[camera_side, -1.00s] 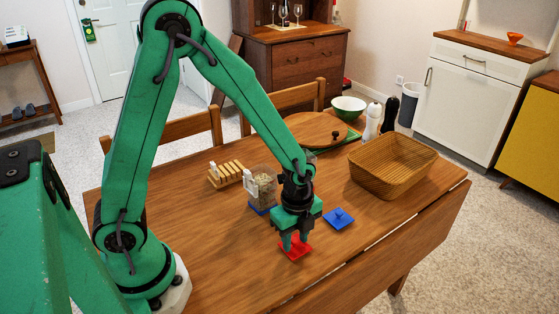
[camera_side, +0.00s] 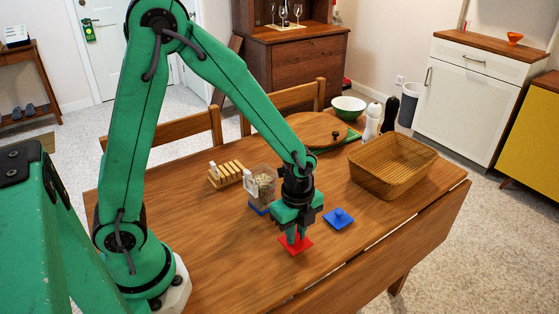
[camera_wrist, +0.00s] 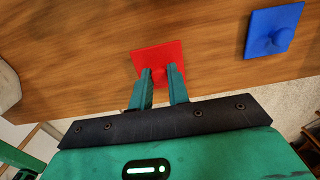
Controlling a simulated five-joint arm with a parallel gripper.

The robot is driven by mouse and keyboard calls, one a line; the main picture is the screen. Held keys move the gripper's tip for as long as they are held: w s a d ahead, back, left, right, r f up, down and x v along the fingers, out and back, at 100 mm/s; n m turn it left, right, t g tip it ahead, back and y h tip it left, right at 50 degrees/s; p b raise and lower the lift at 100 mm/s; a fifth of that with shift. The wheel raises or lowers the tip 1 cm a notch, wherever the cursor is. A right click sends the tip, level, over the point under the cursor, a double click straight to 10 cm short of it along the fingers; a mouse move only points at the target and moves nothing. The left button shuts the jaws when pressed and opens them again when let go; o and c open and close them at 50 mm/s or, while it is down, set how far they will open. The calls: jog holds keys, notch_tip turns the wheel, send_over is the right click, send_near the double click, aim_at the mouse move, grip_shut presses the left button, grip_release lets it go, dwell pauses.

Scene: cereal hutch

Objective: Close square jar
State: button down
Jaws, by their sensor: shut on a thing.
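My gripper (camera_side: 294,238) points down at the table, with its fingers shut on the knob of the red square lid (camera_side: 296,247). In the wrist view the red lid (camera_wrist: 157,56) shows beyond the fingertips (camera_wrist: 165,78), with its knob between them. The lid is at table level; I cannot tell if it still touches the wood. A clear square jar (camera_side: 264,186) with oat-like contents and a blue base stands upright behind my gripper, partly hidden by it. A blue square lid (camera_side: 339,218) with a knob lies flat to the right; it also shows in the wrist view (camera_wrist: 272,32).
A wicker basket (camera_side: 388,185) stands on the right of the table (camera_side: 215,265). A wooden rack (camera_side: 226,172) is left of the jar. A round board (camera_side: 315,127), green bowl (camera_side: 348,107) and two mills stand behind. The front of the table is clear.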

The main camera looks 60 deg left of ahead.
notch_tip(320, 180, up, 21)
jog(key=w+a+m, duration=0.1)
jog(key=w+a, duration=1.4)
jog(key=a, duration=0.3)
jog(key=shift+s+d+f, duration=0.1)
jog(key=shift+d+f, duration=0.1)
jog(key=shift+f, duration=1.05)
jog(key=shift+d+f, duration=0.15)
jog(key=shift+f, duration=1.1)
jog(key=shift+f, duration=0.15)
jog(key=shift+f, duration=2.55)
jog(key=shift+f, duration=0.45)
